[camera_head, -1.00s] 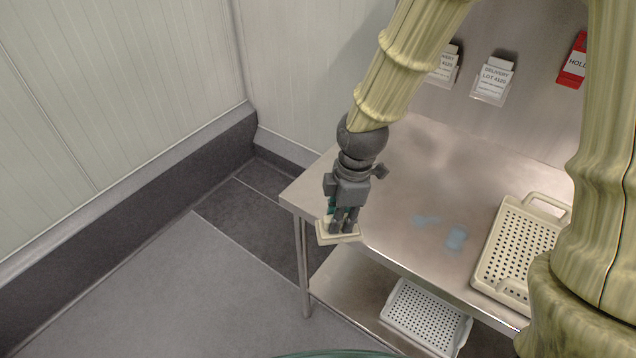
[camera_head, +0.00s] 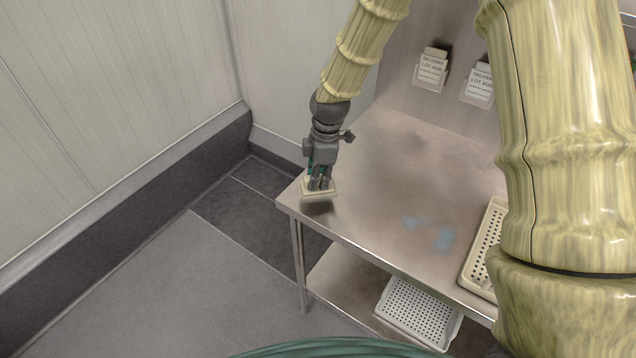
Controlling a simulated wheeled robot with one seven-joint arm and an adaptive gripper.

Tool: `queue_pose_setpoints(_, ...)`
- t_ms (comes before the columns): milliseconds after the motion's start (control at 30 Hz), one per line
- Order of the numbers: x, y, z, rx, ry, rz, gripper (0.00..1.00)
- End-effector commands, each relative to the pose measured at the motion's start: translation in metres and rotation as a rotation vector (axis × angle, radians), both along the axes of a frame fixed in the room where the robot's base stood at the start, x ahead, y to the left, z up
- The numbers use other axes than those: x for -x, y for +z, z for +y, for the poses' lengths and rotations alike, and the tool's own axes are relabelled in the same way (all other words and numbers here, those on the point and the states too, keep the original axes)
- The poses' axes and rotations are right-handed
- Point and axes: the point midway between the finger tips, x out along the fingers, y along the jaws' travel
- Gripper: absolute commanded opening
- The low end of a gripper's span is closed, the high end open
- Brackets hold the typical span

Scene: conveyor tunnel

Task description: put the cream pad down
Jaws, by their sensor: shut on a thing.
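The cream pad (camera_head: 322,190) hangs under my gripper (camera_head: 319,182), near the left end of the steel table (camera_head: 385,195). My gripper is shut on the pad by something green on its upper side, largely hidden by the fingers. The pad looks close to level. A dark shadow lies on the table top just below it, and a small gap seems to part the two.
Blue smears (camera_head: 445,238) mark the table top near its middle front. A cream perforated tray (camera_head: 485,250) stands at the right, partly behind my arm. A white perforated tray (camera_head: 415,312) is on the lower shelf. Label holders (camera_head: 431,70) hang on the back wall.

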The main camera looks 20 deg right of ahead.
Motion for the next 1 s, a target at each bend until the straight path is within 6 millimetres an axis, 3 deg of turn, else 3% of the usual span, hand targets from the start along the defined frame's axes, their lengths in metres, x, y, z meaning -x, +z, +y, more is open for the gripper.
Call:
queue_pose_setpoints(500, 0.000, -0.034, 0.000, 0.000, -0.001, 0.000, 0.00)
queue_pose_setpoints(867, 0.000, -0.038, 0.000, 0.000, 0.000, 0.000, 0.00)
queue_pose_setpoints(900, 0.000, -0.038, 0.000, 0.000, 0.000, 0.000, 0.23)
queue_pose_setpoints(1000, 0.000, -0.038, 0.000, 0.000, 0.000, 0.000, 0.41)
